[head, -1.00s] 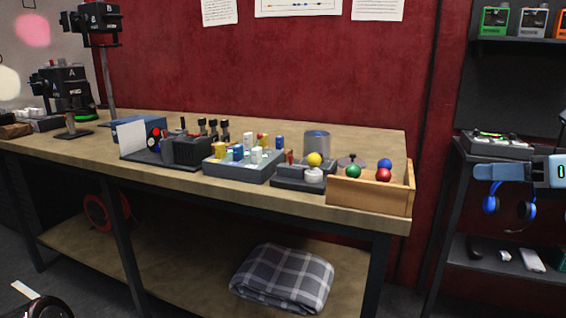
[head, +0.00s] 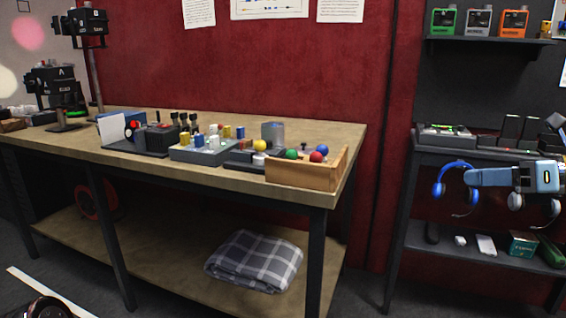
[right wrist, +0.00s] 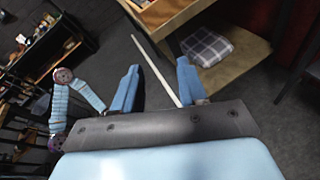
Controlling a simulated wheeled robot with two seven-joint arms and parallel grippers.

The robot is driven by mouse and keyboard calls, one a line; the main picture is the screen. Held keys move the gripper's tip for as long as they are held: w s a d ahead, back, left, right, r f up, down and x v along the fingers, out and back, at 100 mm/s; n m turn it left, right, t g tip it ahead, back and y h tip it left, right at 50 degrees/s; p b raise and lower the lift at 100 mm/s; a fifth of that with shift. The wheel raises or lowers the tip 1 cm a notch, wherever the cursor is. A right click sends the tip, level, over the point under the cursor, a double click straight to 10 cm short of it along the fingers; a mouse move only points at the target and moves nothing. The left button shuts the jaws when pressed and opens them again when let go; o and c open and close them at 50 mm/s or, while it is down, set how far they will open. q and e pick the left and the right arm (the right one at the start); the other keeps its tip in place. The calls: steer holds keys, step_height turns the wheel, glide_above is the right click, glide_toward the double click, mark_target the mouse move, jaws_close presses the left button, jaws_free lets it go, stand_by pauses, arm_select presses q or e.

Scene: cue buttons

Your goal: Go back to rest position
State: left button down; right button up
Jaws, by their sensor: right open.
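My right gripper (head: 472,178) is at the right of the head view, in front of the dark shelf unit and beside blue headphones (head: 440,187). It is well right of the workbench and touches nothing that I can make out. In the right wrist view its two blue fingers (right wrist: 158,80) are spread apart, with nothing between them but floor and a white floor line behind. My left gripper is in neither view.
The workbench (head: 345,150) holds a wooden box (head: 300,174) with coloured balls, a grey peg block (head: 190,154) and a dark device (head: 160,138). A folded plaid blanket (head: 255,260) lies on its lower shelf. Open floor lies between bench and shelf unit.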

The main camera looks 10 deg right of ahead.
steer(key=w+a+f+n+g+h, duration=0.1)
steer(key=w+a+f, duration=0.1)
steer(key=w+f, duration=0.5)
steer(key=w+a+f+n+g+h, duration=0.1)
steer(key=w+f+g, duration=0.15)
steer(key=f, duration=0.85)
steer(key=w+a+f+n+g+h, duration=0.1)
steer(key=a+f+n+g, duration=0.2)
steer(key=f, duration=0.9)
steer(key=a+f+n+g+h, duration=0.1)
steer(key=a+f+n, duration=0.4)
steer(key=f, duration=0.7)
steer(key=s+a+f+n+g+h, duration=0.1)
steer(key=s+a+f+n, duration=0.35)
steer(key=f, duration=0.35)
steer(key=s+a+f+n+g+h, duration=0.1)
steer(key=s+a+f+n, duration=0.2)
steer(key=a+f, duration=0.3)
steer(key=s+a+f+n+g, duration=0.1)
steer(key=s+a+f+n, duration=0.8)
steer(key=s, duration=0.5)
steer(key=a+n, duration=0.2)
steer(key=a, duration=0.1)
steer(key=shift+a+n+y, duration=0.2)
steer(key=shift+n+y, duration=0.15)
steer(key=shift+y, duration=0.05)
steer(key=shift+s, duration=0.1)
